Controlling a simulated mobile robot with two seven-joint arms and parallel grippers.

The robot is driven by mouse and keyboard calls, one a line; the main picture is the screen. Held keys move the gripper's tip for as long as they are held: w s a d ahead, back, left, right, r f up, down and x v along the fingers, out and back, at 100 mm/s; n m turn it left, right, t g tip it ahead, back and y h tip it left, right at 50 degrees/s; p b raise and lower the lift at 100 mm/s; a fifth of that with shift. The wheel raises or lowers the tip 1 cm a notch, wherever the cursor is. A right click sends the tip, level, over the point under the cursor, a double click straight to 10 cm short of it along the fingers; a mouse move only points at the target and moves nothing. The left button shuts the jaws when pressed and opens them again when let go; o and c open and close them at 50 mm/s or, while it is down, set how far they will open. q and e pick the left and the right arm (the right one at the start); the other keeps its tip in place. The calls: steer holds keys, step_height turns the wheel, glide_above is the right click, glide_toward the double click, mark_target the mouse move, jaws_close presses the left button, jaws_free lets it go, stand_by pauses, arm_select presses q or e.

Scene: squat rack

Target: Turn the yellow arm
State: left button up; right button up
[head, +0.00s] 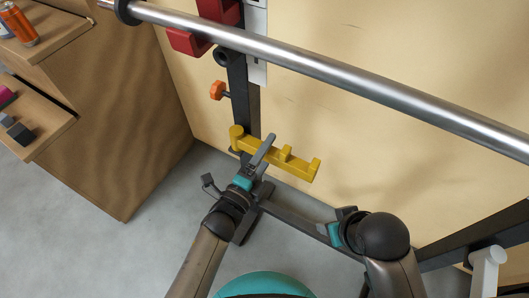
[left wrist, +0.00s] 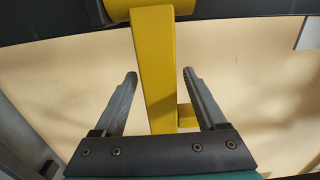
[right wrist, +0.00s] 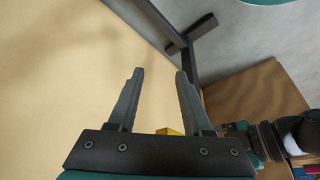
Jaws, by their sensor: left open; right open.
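The yellow arm (head: 297,163) sticks out to the right from the dark rack upright (head: 238,95), with short pegs along it. In the left wrist view the yellow arm (left wrist: 152,60) runs between the two open fingers of my left gripper (left wrist: 159,76), with a gap on each side. In the head view my left gripper (head: 236,166) is at the arm's near side, close to its upright end. My right gripper (right wrist: 159,74) is open and empty, lower right of the arm. A small bit of yellow (right wrist: 170,131) shows behind its palm in the right wrist view.
A steel bar (head: 330,70) crosses above the arm. A red holder (head: 190,42) and an orange knob (head: 217,90) sit higher on the upright. A wooden shelf unit (head: 120,130) stands at left. A pale wooden panel (head: 385,150) lies behind.

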arm_select(q)
steer(key=shift+s+a, duration=0.25)
steer(key=shift+s, duration=0.25)
steer(key=p+v, duration=0.3)
steer(key=v, duration=1.1)
steer(key=shift+p, duration=0.4)
arm_select(e)
step_height(320, 180, down, 8)
steer(key=s+g, duration=0.1)
steer(key=shift+s, duration=0.4)
arm_select(q)
steer(key=shift+a+f, duration=0.1)
steer(key=shift+a, duration=0.05)
arm_select(e)
steer(key=shift+d+r, duration=0.1)
